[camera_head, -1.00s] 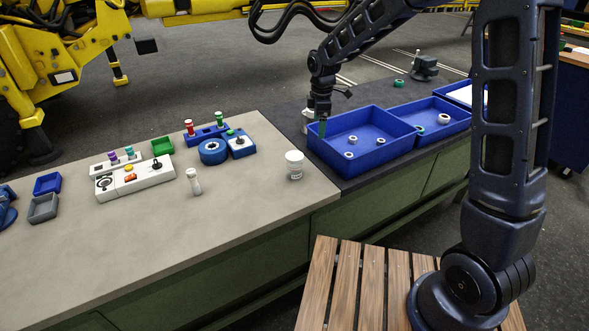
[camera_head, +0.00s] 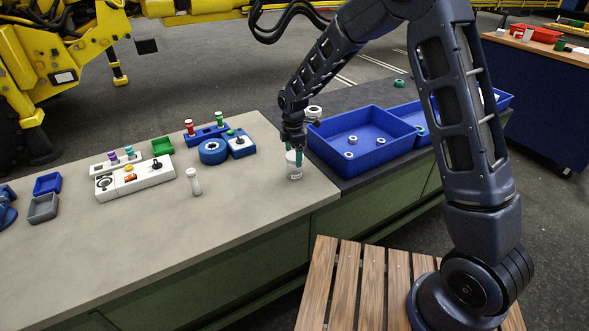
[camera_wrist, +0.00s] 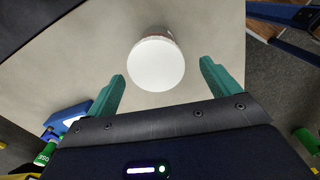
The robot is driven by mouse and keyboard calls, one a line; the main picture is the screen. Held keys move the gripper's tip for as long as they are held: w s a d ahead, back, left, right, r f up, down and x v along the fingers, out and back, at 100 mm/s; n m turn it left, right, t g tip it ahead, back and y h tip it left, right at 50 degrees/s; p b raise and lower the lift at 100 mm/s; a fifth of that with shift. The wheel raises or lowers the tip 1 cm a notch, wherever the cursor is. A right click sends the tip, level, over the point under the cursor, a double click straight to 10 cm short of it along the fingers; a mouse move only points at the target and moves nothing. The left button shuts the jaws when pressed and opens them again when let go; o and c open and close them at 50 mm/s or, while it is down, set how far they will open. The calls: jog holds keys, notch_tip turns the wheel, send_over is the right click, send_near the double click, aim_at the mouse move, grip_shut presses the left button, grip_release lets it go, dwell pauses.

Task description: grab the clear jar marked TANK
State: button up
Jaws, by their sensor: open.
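The clear jar (camera_head: 294,171) with a white lid stands upright near the right end of the grey worktop. Its lid (camera_wrist: 156,64) faces the wrist camera, and the label cannot be read. My gripper (camera_head: 294,156) points down at the jar, with its green fingers around the top of the jar in the head view. In the wrist view my gripper (camera_wrist: 165,85) is open, with one finger on each side and the lid between and slightly beyond the tips. I see gaps on both sides of the lid and cannot tell the exact height.
A small white bottle (camera_head: 195,182) stands left of the jar. A blue fixture with a round blue part (camera_head: 212,151) sits behind it. A white control box (camera_head: 134,178) is farther left. A blue bin (camera_head: 362,138) with several rings stands to the right. The worktop's front is clear.

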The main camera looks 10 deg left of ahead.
jog(key=shift+w+d+f, duration=0.1)
jog(key=shift+w+f, duration=0.05)
jog(key=shift+f, duration=1.15)
jog(key=shift+w+d+f, duration=0.1)
jog(key=shift+w+f, duration=0.05)
jog(key=shift+f, duration=1.15)
jog(key=c, duration=1.2)
